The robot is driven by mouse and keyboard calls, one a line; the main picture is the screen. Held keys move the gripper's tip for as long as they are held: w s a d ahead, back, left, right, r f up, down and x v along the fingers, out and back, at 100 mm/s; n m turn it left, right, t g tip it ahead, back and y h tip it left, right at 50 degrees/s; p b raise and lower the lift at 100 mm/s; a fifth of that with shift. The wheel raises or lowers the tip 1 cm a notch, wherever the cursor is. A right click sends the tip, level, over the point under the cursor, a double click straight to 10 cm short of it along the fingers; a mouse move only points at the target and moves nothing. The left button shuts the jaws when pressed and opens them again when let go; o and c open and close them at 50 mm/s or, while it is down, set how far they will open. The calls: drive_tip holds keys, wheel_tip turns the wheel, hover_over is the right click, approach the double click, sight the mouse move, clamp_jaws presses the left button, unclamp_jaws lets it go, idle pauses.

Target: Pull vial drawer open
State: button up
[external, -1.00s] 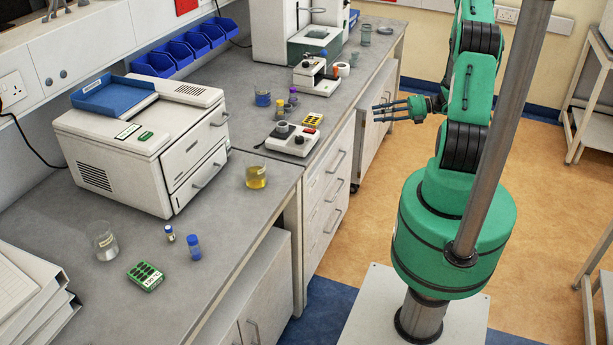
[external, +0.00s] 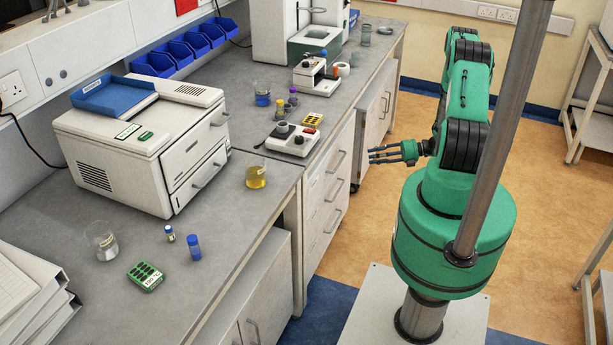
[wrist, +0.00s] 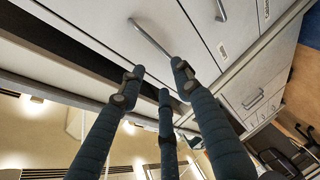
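A stack of white drawers (external: 328,180) with bar handles is under the bench to the left of my gripper (external: 373,155); the fronts look flush. Small labels are on them, but I cannot read which is the vial drawer. My three-fingered gripper is open and empty, level with the upper drawers and apart from their fronts. In the wrist view, a drawer front with a metal bar handle (wrist: 150,38) lies ahead of the spread fingers (wrist: 155,80). The handle runs diagonally between two fingertips in the picture, and I see no contact.
A white instrument (external: 145,145) with two handled drawers stands on the grey bench (external: 215,235). A yellow-filled beaker (external: 256,177) is near the bench edge. Vials and a green rack (external: 146,277) stand in front. The orange floor between bench and arm is clear.

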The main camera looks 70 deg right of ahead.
sight(345, 159)
idle(0.3)
drive_tip(key=b+x, duration=0.1)
drive_tip(key=x, duration=1.2)
drive_tip(key=shift+w+a, duration=0.15)
drive_tip(key=shift+w, duration=0.2)
drive_tip(key=shift+c, duration=0.2)
clamp_jaws()
